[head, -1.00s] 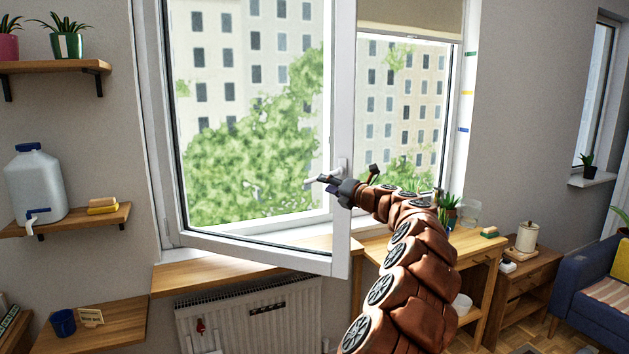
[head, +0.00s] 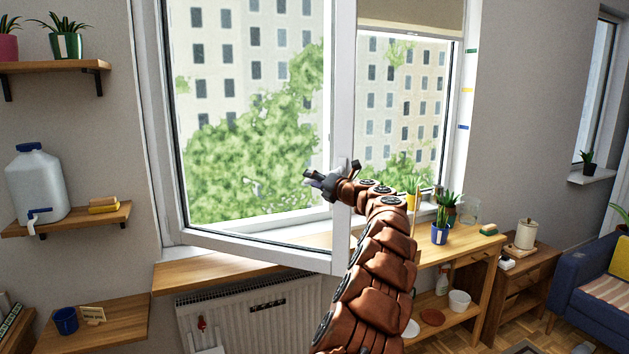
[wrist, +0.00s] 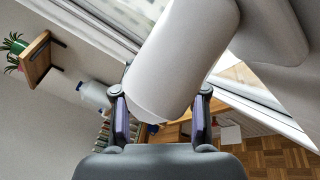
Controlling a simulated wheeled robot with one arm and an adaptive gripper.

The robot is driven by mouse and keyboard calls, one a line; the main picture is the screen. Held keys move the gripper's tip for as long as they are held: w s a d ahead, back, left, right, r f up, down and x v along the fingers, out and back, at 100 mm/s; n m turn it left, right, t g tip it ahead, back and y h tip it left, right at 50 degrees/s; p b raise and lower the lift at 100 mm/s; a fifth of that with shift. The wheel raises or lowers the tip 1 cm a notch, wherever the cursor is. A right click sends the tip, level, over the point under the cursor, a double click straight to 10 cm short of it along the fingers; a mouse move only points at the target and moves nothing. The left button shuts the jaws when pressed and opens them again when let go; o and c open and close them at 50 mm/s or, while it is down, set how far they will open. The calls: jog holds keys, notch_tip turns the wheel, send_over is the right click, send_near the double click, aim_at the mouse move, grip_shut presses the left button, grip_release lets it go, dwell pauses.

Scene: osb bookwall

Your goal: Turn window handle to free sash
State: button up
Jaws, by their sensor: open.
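The white window sash (head: 340,225) stands swung open into the room, with a gap between it and the frame on the right. My gripper (head: 314,179) is at the sash's free edge, about mid-height, and covers most of the handle in the head view. In the wrist view a large white rounded bar, the handle (wrist: 180,60), lies between the two fingers of my open gripper (wrist: 160,118). The fingers stand on either side of it; I cannot tell whether they touch it. The handle's base is hidden by my gripper in the head view.
A wooden sill (head: 215,272) runs below the sash, above a white radiator (head: 250,310). Potted plants (head: 440,232) stand on a wooden table at the right. A wall shelf with a water jug (head: 38,185) is at the left.

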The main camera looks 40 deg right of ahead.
grip_shut()
dwell(0.3)
dwell(0.4)
